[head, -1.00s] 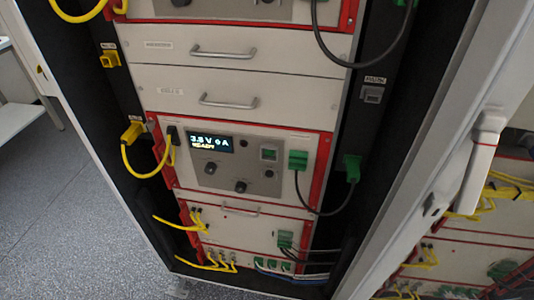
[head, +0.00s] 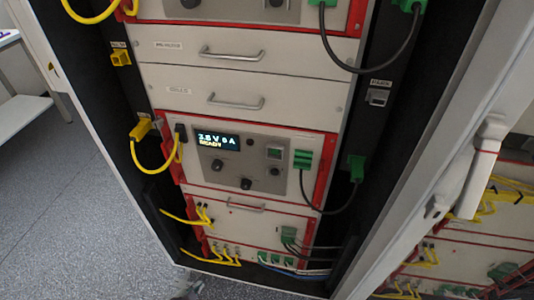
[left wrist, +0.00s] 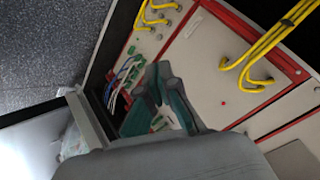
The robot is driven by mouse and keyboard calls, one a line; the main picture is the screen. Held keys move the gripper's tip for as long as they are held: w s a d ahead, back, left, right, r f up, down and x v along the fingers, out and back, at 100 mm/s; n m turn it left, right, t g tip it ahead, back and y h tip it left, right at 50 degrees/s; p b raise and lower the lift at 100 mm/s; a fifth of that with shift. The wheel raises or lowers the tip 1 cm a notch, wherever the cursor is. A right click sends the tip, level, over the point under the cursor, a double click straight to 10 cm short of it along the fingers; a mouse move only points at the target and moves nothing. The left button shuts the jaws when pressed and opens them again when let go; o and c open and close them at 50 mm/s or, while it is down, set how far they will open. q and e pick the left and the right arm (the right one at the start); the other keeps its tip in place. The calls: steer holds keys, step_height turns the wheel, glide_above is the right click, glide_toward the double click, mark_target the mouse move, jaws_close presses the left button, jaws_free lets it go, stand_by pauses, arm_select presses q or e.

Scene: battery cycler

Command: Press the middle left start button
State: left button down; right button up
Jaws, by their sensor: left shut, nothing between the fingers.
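The middle cycler unit (head: 300,140) has a red frame and a lit display (head: 217,141) that reads about "3.8 V 0 A READY". Right of the display is a small square green-tinted button (head: 274,153), with dark round knobs (head: 246,183) around and below it. I cannot read which control is the start button. My left gripper (left wrist: 161,68) shows in the left wrist view, shut and empty, in front of pale, red-edged panels. The lit display and square button are not seen there. I cannot make out either gripper in the head view.
Yellow cables (head: 154,168) loop at the unit's left, and a dark cable (head: 322,208) with green plugs (head: 302,160) hangs at its right. Two drawers with metal handles (head: 235,103) are above. An open cabinet door (head: 440,150) stands at right. Grey floor lies left.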

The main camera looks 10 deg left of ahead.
arm_select(q)
steer(key=w+d+r+m+t+h+p, duration=0.1)
steer(key=w+r+m+t, duration=0.1)
steer(key=w+r, duration=0.4)
steer(key=w+r+m+t+h, duration=0.1)
steer(key=w+r+m, duration=0.15)
steer(key=r, duration=0.55)
steer(key=m+t+h+p, duration=0.2)
steer(key=m+h, duration=0.4)
steer(key=m, duration=0.2)
glide_toward(267, 159)
steer(key=s+a+f, duration=0.2)
steer(key=a+f, duration=0.5)
steer(key=f, duration=0.2)
steer(key=s+d+r+m+g+h, duration=0.2)
steer(key=d+r+m+h, duration=0.2)
steer(key=r, duration=0.6)
steer(key=shift+d+m, duration=0.55)
steer(key=shift+m, duration=0.7)
steer(key=shift+s, duration=0.1)
